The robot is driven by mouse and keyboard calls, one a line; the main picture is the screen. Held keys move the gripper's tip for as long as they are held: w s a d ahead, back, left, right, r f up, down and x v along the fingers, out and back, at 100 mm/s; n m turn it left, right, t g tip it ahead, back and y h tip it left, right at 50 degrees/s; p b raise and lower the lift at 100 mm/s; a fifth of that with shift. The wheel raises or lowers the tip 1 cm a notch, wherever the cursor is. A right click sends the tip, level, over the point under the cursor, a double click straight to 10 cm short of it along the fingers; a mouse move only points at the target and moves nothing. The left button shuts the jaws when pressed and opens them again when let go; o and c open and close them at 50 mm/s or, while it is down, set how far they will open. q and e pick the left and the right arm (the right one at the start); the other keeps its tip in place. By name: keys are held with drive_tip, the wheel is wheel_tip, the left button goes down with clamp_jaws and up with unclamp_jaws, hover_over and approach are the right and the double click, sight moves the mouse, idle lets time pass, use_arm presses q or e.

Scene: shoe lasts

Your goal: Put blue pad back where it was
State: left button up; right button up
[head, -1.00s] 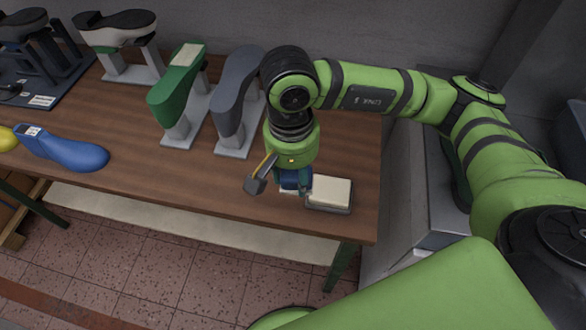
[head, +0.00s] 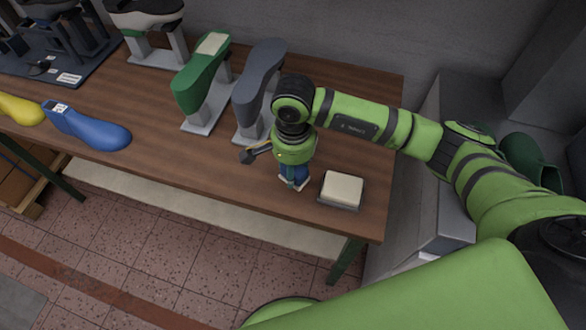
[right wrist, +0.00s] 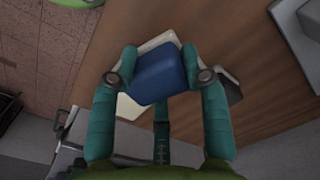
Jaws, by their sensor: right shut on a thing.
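The blue pad (right wrist: 160,76) is between the two teal fingers of my right gripper (right wrist: 163,77) in the right wrist view. The fingers touch its two sides. In the head view the gripper (head: 294,182) points down over the table's front right part, and a bit of the blue pad (head: 300,172) shows between the fingers. A pale cream piece (right wrist: 127,107) shows beneath or behind the pad; I cannot tell whether the pad touches it. A cream-topped grey block (head: 341,190) stands just right of the gripper. My left gripper is not in view.
A grey shoe last (head: 260,75) and a green one (head: 201,75) stand on metal stands behind and left. A blue last (head: 90,127) and a yellow one (head: 20,110) lie at the left. The wooden table (head: 200,165) is clear between them and my right gripper.

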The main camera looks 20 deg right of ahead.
drive_tip(key=shift+w+d+f, duration=0.15)
drive_tip(key=shift+w+f, duration=0.25)
drive_tip(key=shift+w, duration=0.15)
wheel_tip(320, 180, down, 3)
drive_tip(key=shift+f+p, duration=0.1)
drive_tip(key=shift+p, duration=0.8)
drive_tip(key=shift+f, duration=0.3)
drive_tip(key=shift+f, duration=0.1)
drive_tip(key=shift+f, duration=0.15)
drive_tip(key=o, duration=1.1)
